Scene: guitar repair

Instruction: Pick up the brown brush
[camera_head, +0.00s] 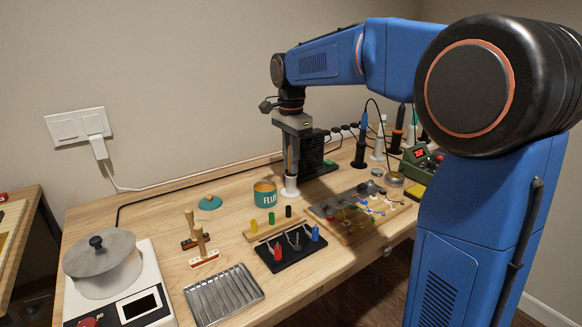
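My gripper (291,160) points straight down over a white flared holder (290,187) near the back of the workbench. A slim brownish upright shape shows between and along the fingers, just above the holder. It may be the brown brush, but it is too small and too covered by the fingers to be sure. I cannot tell whether the fingers touch it or how far apart they are. No other thing in view is clearly a brown brush.
In front are a black tool tray (291,250) and a wooden board (357,212) with small parts. Soldering irons stand at back right.

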